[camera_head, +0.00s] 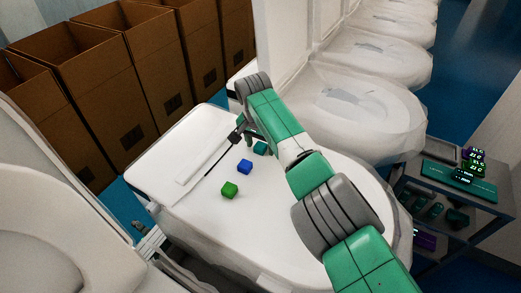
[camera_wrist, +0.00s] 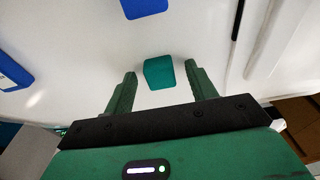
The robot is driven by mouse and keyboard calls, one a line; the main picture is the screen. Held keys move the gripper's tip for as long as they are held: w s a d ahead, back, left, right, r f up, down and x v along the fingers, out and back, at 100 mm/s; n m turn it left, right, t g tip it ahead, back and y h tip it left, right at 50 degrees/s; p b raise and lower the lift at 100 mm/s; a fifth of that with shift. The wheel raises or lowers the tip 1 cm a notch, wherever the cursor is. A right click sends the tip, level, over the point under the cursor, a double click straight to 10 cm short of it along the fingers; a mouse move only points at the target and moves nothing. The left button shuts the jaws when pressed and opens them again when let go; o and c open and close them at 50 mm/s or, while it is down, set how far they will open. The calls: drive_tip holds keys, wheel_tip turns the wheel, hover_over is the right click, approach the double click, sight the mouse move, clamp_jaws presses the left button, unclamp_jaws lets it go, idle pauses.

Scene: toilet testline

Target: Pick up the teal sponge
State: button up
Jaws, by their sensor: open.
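The teal sponge (camera_wrist: 158,72) is a small block on the white surface. In the wrist view it lies between and slightly beyond the fingertips of my gripper (camera_wrist: 162,76), which is open and empty. In the head view the teal sponge (camera_head: 261,148) shows beside my arm, partly hidden by it. My gripper (camera_head: 249,139) is low over the white surface there, close to the sponge. Whether a finger touches the sponge cannot be told.
A blue block (camera_head: 245,167) and a green block (camera_head: 229,190) lie near the sponge on the white toilet lid (camera_head: 185,143). Cardboard boxes (camera_head: 95,75) stand behind; a cart (camera_head: 455,205) with devices stands right.

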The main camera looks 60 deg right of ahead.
sight(261, 145)
drive_tip(key=c, duration=1)
drive_tip(key=shift+r, duration=0.1)
drive_tip(key=shift+c, duration=0.2)
drive_tip(key=shift+r, duration=0.2)
wheel_tip(261, 145, up, 3)
drive_tip(key=shift+a+r+p, duration=0.15)
drive_tip(key=shift+p, duration=0.6)
drive_tip(key=s+a+p, duration=0.1)
drive_tip(key=a, duration=0.3)
drive_tip(key=s+a+r+p, duration=0.1)
drive_tip(key=a+p, duration=0.1)
drive_tip(key=a, duration=0.3)
drive_tip(key=s+a+p, duration=0.1)
drive_tip(key=a+p, duration=0.1)
drive_tip(key=a, duration=0.3)
drive_tip(key=shift+s+r, duration=0.35)
drive_tip(key=shift+s+a+f, duration=0.1)
drive_tip(key=shift+a+f, duration=0.15)
drive_tip(key=shift+a, duration=0.35)
